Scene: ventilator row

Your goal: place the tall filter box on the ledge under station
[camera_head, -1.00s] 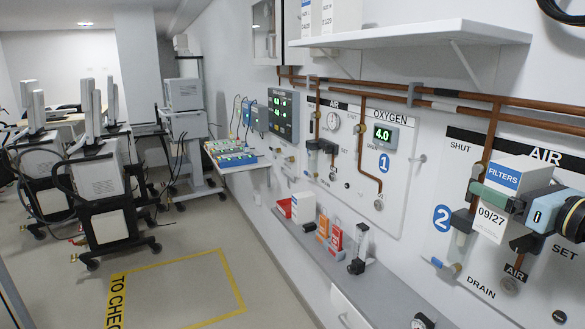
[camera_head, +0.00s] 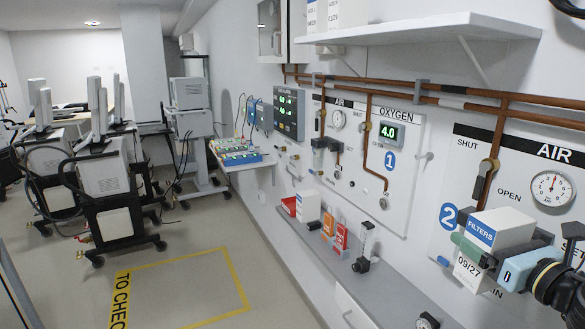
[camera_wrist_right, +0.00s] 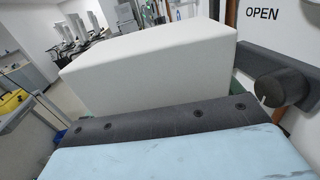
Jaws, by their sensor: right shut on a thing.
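The tall filter box (camera_head: 502,227) is white with a blue FILTERS label and the date 09/27. My right gripper (camera_head: 492,258) is shut on it and holds it in front of the station 2 panel (camera_head: 470,150), above and to the right of the grey ledge (camera_head: 395,300). The box also fills the middle of the right wrist view (camera_wrist_right: 150,65), where its label is hidden. The ledge runs along the wall under stations 1 and 2; its near part is cut off by the frame. My left gripper is not in view.
Between flow meter and gauge the ledge looks bare. A white shelf (camera_head: 430,32) and copper pipes run above.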

